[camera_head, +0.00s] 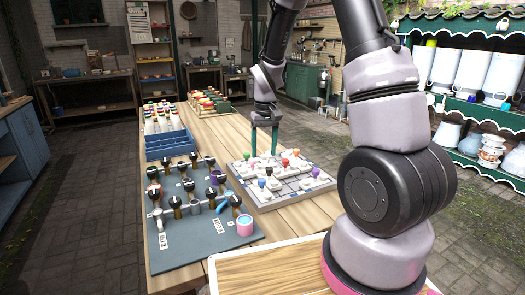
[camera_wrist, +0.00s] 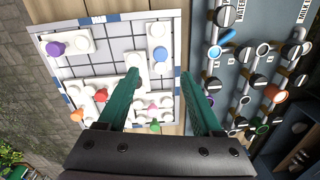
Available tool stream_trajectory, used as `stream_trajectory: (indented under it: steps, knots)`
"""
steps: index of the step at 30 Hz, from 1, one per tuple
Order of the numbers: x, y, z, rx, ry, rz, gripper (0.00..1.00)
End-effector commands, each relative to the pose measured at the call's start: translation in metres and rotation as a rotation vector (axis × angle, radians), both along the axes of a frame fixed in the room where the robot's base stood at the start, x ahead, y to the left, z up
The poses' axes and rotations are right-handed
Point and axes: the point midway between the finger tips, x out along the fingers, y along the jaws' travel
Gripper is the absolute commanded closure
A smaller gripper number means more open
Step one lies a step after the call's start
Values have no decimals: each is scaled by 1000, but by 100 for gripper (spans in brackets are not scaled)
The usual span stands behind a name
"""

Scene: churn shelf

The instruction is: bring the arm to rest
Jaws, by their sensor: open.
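My gripper (camera_head: 265,137) hangs above the far left part of a light grid board (camera_head: 262,199) on the wooden table. Its two green fingers are apart with nothing held between them in the wrist view (camera_wrist: 163,84). The board also shows below the fingers in the wrist view (camera_wrist: 108,62). It bears white pieces with coloured knobs, among them a purple one (camera_wrist: 55,48) and a blue one (camera_wrist: 160,55). My arm reaches in from the right and covers part of the head view.
A grey panel (camera_head: 190,247) with several dark-knobbed valves and a pink-and-blue cup (camera_head: 244,225) lies left of the board.

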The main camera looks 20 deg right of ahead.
Motion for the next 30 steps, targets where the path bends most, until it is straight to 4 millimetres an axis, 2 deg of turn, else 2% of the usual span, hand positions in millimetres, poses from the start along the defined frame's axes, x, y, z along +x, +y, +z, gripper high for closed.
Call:
stream_trajectory:
  steps: [2, 5, 11, 15, 21, 27, 30]
  knots:
    - [0, -1, 4, 2, -7, -4, 33]
    - [-3, -3, 24, 13, -34, -24, 33]
    - [-26, -15, 102, 60, -145, -109, 33]
    - [-53, -23, 156, 100, -231, -177, 33]
    - [-103, -33, 216, 158, -354, -262, 33]
    - [-156, -40, 257, 216, -472, -338, 33]
    - [-177, -41, 268, 238, -517, -364, 33]
